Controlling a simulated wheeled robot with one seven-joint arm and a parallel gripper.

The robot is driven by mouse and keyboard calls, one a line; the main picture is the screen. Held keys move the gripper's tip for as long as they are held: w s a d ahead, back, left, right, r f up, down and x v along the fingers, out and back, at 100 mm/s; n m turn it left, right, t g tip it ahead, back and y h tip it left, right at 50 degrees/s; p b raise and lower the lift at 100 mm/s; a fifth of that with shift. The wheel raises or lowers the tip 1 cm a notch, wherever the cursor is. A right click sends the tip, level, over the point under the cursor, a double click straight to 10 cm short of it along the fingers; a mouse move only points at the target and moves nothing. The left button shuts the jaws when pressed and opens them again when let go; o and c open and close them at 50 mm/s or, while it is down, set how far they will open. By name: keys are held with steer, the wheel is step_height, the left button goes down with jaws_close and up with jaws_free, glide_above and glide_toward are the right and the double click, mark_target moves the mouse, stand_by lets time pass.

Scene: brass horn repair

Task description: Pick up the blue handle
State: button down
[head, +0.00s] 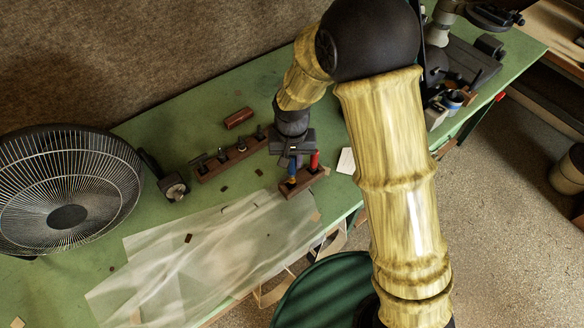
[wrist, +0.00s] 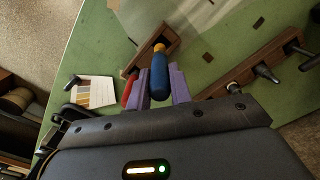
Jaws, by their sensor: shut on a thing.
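The blue handle (wrist: 160,75) is in the middle of the wrist view, with a yellow-orange end pointing to the wooden block. It also shows small in the head view (head: 292,167). My gripper (wrist: 161,86) has its purple fingers on both sides of the blue handle and is shut on it. In the head view my gripper (head: 292,160) is over a small brown wooden block (head: 303,182). Whether the handle's lower end is still in the block I cannot tell. A red handle (wrist: 130,90) is close beside one finger; it also shows upright at the block in the head view (head: 315,160).
A long wooden rack (head: 232,160) with several dark tools stands left of my gripper. A translucent sheet (head: 210,260) covers the front of the green bench. A fan (head: 65,190) stands at the left. A white card (head: 346,161) lies right.

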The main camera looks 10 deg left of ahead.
step_height(320, 180, up, 5)
steer(key=shift+r+b, duration=0.2)
steer(key=shift+b, duration=0.25)
stand_by(0.3)
steer(key=shift+s+d+r+m+p, duration=0.1)
steer(key=shift+s+r+m+p, duration=0.15)
steer(key=shift+r+m+p, duration=0.05)
step_height(320, 180, up, 19)
steer(key=s+a+m+g+y+p, duration=0.1)
steer(key=s+m+y+p, duration=0.1)
steer(key=m+y+p, duration=0.6)
steer(key=m+y, duration=0.3)
steer(key=m, duration=0.4)
steer(key=shift+s+a+f+m+y, duration=0.15)
steer(key=shift+s+a+m+y, duration=0.15)
steer(key=shift+a+y, duration=0.1)
steer(key=shift+w+d, duration=0.1)
steer(key=shift+w, duration=0.05)
